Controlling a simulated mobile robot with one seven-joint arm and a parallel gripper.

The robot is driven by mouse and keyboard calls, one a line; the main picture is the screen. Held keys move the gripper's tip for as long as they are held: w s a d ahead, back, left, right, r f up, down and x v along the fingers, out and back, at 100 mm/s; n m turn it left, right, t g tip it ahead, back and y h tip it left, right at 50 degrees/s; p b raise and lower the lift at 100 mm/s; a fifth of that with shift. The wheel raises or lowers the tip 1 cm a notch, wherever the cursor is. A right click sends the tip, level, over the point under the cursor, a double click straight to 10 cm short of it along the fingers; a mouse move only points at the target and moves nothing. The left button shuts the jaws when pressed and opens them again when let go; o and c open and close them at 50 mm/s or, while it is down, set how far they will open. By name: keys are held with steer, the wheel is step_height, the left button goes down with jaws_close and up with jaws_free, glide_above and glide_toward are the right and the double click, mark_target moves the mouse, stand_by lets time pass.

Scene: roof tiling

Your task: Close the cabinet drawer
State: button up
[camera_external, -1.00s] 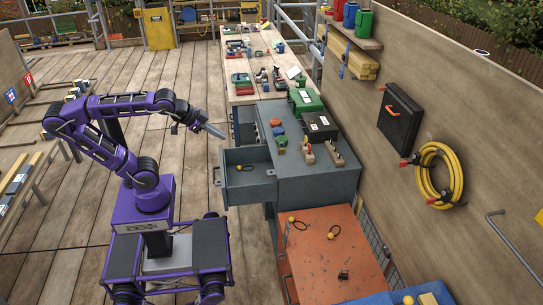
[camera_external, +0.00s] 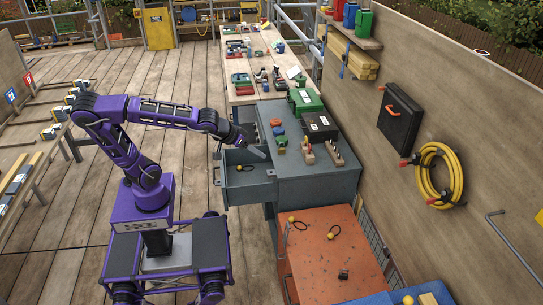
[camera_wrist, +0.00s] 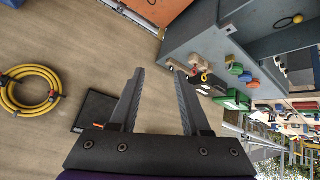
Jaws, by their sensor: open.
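The grey cabinet (camera_external: 318,183) stands right of my base, and its drawer (camera_external: 250,182) is pulled out to the left. The drawer's front panel with a handle (camera_external: 217,177) faces my arm. A small yellow item (camera_external: 239,167) lies inside. My gripper (camera_external: 258,152) is above the far part of the open drawer, near the cabinet body; I cannot tell whether it touches anything. In the wrist view my gripper (camera_wrist: 157,68) has its two fingers apart with nothing between them. The open drawer (camera_wrist: 270,18) seems to show there at the upper right.
Blocks, tools, a black case (camera_external: 320,126) and a green box (camera_external: 305,101) sit on the cabinet top. An orange cabinet (camera_external: 325,265) stands in front. A long workbench (camera_external: 243,95) is behind. The plank floor left of the drawer is clear.

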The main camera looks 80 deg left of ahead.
steer(key=w+d+r+n+t+h, duration=0.25)
steer(key=w+d+r+n, duration=0.2)
steer(key=w+d, duration=0.4)
steer(key=s+a+f+m+g+y+p, duration=0.1)
steer(key=s+a+f+g, duration=0.3)
steer(key=f, duration=0.7)
steer(key=s+a+f+m+g, duration=0.1)
steer(key=s+a+f+g, duration=0.35)
steer(key=f, duration=0.75)
steer(key=s+a+f+m+g+y+p, duration=0.1)
steer(key=s+a+f+g, duration=0.35)
steer(key=f, duration=0.65)
steer(key=s+a+f+m+g+y, duration=0.1)
steer(key=s+a+f+m+y, duration=0.25)
steer(key=s+f, duration=0.35)
steer(key=s+a+f+m+g+y, duration=0.1)
steer(key=s+a+f+m+y, duration=0.25)
steer(key=s, duration=0.55)
steer(key=m+t+y, duration=0.6)
steer(key=m+t, duration=0.3)
steer(key=m, duration=0.2)
glide_toward(214, 176)
steer(key=b+x, duration=0.1)
steer(key=x, duration=0.2)
steer(key=b+x, duration=0.1)
steer(key=x, duration=0.6)
steer(key=shift+d+f+b, duration=0.1)
steer(key=shift+f+b, duration=0.2)
steer(key=shift+b, duration=0.1)
